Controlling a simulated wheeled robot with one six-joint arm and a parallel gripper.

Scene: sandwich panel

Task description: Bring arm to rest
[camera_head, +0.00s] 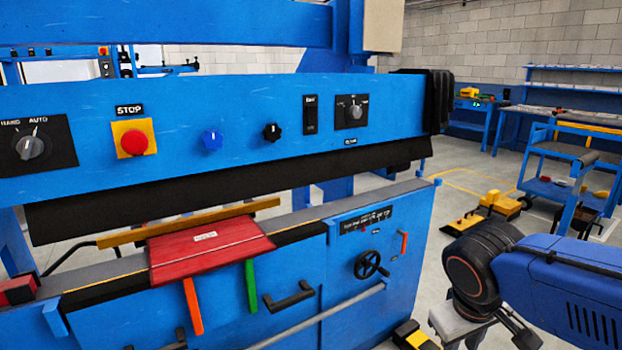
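My blue arm (560,285) with its black round joint (482,262) reaches in from the lower right, in front of the machine's right end. Below the joint are a grey part and dark parts that look like my gripper (484,330), cut off by the bottom edge. Its fingertips are not clear, and I see nothing held in it. The arm appears apart from the blue machine (395,260).
The machine's upper beam carries a red STOP button (133,142) and several knobs. A red panel (208,247) lies on its bed, with orange (193,306) and green (250,286) handles below. A blue cart (570,180) and yellow floor equipment (490,208) stand at right.

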